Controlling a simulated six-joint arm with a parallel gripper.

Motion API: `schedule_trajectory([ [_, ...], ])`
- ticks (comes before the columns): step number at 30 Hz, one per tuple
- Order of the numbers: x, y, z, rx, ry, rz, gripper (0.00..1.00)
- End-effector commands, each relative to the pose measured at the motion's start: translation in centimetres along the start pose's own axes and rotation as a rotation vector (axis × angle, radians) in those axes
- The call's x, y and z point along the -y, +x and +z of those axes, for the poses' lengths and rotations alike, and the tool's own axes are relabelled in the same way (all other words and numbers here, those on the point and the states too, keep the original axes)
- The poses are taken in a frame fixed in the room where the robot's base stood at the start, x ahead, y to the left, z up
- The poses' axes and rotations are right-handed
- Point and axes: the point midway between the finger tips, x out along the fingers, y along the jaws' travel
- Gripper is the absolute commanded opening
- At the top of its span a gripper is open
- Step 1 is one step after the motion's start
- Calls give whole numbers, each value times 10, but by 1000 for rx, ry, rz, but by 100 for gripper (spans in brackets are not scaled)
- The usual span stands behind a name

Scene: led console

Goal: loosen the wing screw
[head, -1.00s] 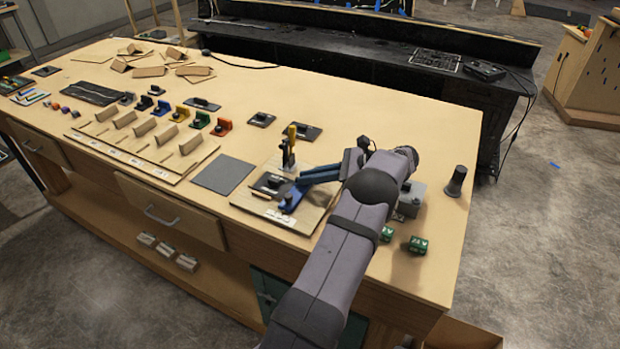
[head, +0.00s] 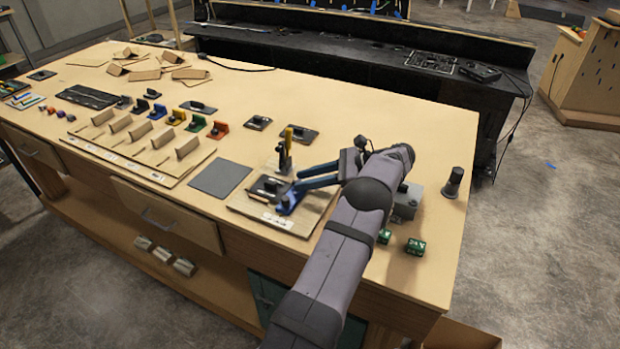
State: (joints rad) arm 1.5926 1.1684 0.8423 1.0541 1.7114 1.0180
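My gripper (head: 297,184) has long blue fingers and reaches in from the right over a small wooden board (head: 305,218) near the table's front edge. The fingertips are at or just above the dark block and blue part. The wing screw is too small or hidden to make out. I cannot tell whether the fingers touch or grip anything.
A grey mat (head: 220,178) lies left of the board. A grey box (head: 407,203), a dark knob (head: 453,182) and two green blocks (head: 415,246) are on the right. A slotted wooden rack (head: 135,150) with coloured parts behind it is at left. The table's back right is clear.

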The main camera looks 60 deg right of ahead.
Motion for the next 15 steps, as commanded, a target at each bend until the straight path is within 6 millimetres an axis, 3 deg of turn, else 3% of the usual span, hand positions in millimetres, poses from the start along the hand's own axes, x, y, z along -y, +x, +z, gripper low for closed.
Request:
schedule_trajectory([
  [7, 1, -11, -2, 0, 0, -2, 29],
  [15, 1, -41, -2, 0, -2, -3, 29],
])
